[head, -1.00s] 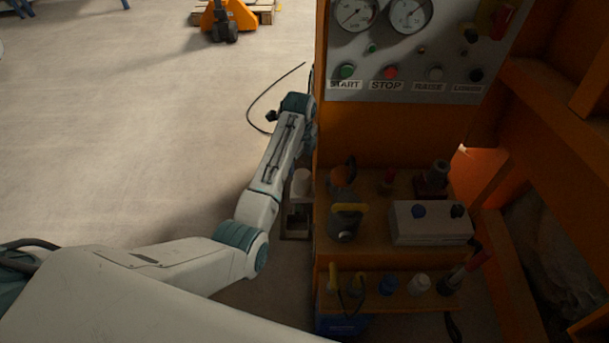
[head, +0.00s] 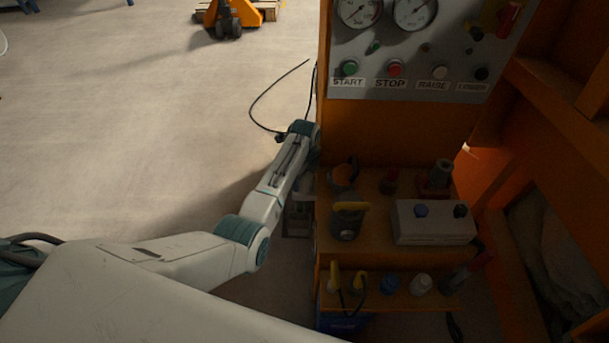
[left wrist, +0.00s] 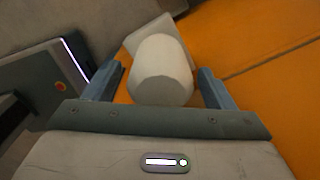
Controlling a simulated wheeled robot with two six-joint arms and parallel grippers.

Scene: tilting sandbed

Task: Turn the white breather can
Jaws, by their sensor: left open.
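The white breather can (left wrist: 163,70) is a pale cylinder in the left wrist view, with a light square-edged part behind it, next to an orange panel. My left gripper (left wrist: 161,72) is open, with one blue-grey finger on each side of the can. A gap shows on both sides, and the fingers do not grip it. In the head view my left arm reaches to the left side of the orange machine (head: 400,135). Its wrist and forearm cover most of the can there, and the fingers cannot be made out. My right gripper is not in view.
The machine's control panel (head: 420,50) has gauges and buttons. Its shelves hold a grey box (head: 432,222), a dark can with a yellow handle (head: 348,220) and several small items. A black cable (head: 252,108) hangs at the left side. The floor (head: 130,120) left of the machine is open.

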